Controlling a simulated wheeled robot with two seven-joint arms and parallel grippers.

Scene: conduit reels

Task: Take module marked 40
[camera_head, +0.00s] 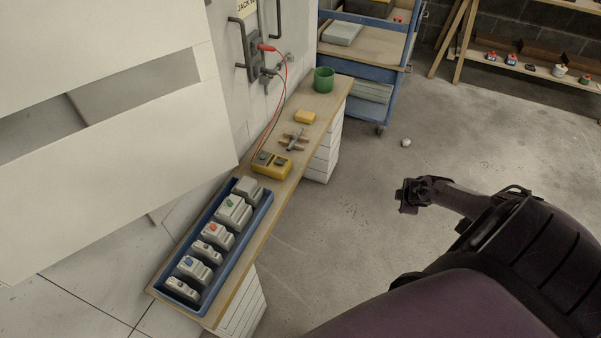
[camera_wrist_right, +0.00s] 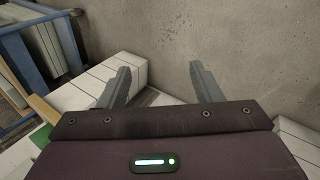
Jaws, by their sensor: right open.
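Several light grey modules stand in a row in a blue tray (camera_head: 232,262) on a narrow wooden bench. They carry coloured marks: a green one (camera_head: 234,210), an orange one (camera_head: 216,235) and a blue one (camera_head: 193,269) among them. Their numbers are too small to read, so I cannot tell which is marked 40. My right gripper (camera_head: 411,195) is to the right of the bench, over the floor, apart from the tray. In the right wrist view its two fingers (camera_wrist_right: 160,84) are spread with nothing between them. My left gripper is not in view.
On the bench (camera_head: 285,180) are a yellow meter (camera_head: 271,164) with red and black leads, a grey clamp-like tool (camera_head: 295,139), a yellow block (camera_head: 305,117) and a green cup (camera_head: 323,80). A large white panel (camera_head: 110,110) fills the left. A blue cart (camera_head: 365,60) stands behind.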

